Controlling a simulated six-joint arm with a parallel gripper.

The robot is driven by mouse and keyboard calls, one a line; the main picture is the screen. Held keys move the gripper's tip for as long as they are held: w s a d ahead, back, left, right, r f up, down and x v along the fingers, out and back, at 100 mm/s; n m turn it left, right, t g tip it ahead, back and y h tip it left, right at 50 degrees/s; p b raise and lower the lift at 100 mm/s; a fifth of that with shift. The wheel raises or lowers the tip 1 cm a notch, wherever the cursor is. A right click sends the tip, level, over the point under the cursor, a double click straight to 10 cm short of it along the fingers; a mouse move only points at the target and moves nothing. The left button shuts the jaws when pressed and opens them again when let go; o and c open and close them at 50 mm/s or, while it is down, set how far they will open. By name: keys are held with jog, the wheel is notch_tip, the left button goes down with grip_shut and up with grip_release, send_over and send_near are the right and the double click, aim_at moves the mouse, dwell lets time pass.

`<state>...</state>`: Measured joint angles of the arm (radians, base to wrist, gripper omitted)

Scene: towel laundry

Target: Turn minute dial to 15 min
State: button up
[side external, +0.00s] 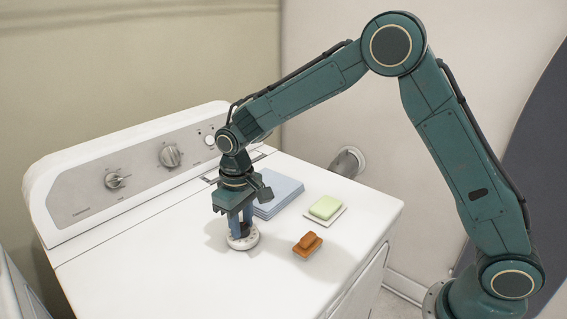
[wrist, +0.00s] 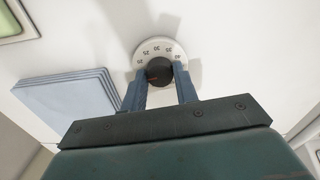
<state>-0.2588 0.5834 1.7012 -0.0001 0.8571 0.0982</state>
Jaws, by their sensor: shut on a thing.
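The minute dial (side external: 243,238) is a white round disc lying on the white machine top. The wrist view shows its numbered rim (wrist: 150,50) and the dark knob (wrist: 158,71) at its centre, with a small orange mark on the knob. Numbers such as 25, 30 and 35 show along the rim; the near part is hidden by my gripper. My gripper (wrist: 160,80) points straight down over the dial in the side view (side external: 240,225). Its two blue fingers are shut on the knob, one on each side.
A stack of folded blue towels (side external: 278,193) lies behind the dial. A green soap bar on a pale dish (side external: 340,212) and an orange-brown brush-like block (side external: 307,244) lie to the right. The machine's control panel (side external: 140,170) with knobs rises at the back. The front left top is clear.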

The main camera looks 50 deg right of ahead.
aim_at(242, 226)
jog(key=shift+m, duration=0.5)
jog(key=o, duration=1)
notch_tip(242, 226, up, 14)
jog(key=shift+f, duration=0.1)
dwell(0.5)
